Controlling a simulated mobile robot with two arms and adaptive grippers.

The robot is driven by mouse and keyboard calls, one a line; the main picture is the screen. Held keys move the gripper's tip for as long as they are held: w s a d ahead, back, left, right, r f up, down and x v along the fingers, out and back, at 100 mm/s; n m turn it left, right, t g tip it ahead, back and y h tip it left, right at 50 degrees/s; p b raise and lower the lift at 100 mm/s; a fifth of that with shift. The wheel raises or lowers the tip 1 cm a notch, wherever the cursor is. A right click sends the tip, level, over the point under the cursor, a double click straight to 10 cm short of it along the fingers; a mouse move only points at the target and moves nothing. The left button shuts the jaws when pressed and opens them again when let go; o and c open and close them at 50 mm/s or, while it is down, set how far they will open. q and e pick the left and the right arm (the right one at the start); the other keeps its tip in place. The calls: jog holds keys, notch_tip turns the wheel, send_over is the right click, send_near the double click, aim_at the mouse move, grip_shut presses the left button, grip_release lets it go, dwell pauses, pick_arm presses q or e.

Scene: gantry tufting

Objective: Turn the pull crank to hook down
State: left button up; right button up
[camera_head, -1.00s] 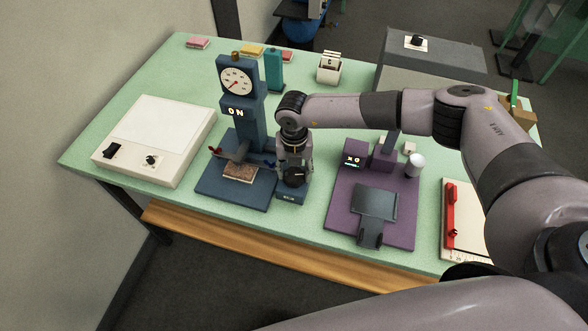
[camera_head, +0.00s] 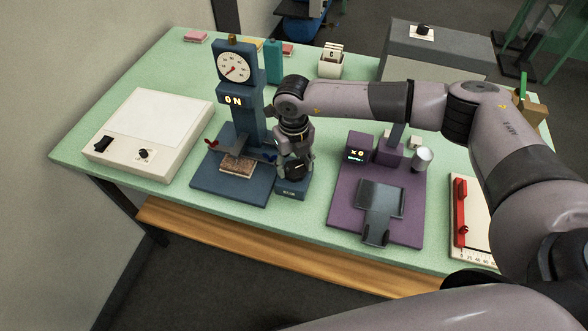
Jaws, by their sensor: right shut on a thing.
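The blue tufting tester (camera_head: 252,125) stands left of centre, with a round dial (camera_head: 233,67) and an "ON" display on its column. A brown tuft sample (camera_head: 238,166) lies on its base. A small blue housing (camera_head: 291,190) with a light label sits at the right of the base. My right gripper (camera_head: 294,172) is over this housing, pointing down. It is shut on the pull crank, which it mostly hides, so the crank's angle cannot be read. A grey hook-like part (camera_head: 241,146) shows above the sample. My left gripper is not in view.
A white box with switches (camera_head: 151,130) stands left of the tester. A purple scale-like device (camera_head: 352,215) stands close to the right. A red-railed white board (camera_head: 461,213) lies farther right. My right arm spans the table's right side.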

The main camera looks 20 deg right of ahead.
jog(key=n+b, duration=0.6)
jog(key=b, duration=0.1)
jog(key=shift+a+f, duration=0.1)
jog(key=shift+f, duration=0.1)
jog(key=shift+r+n+b, duration=0.1)
jog(key=shift+n+b, duration=0.95)
jog(key=shift+n, duration=0.05)
jog(key=shift+r+n+b, duration=0.15)
jog(key=shift+n+b, duration=0.35)
jog(key=o, duration=1.2)
jog(key=shift+s, duration=0.1)
jog(key=shift+c, duration=0.2)
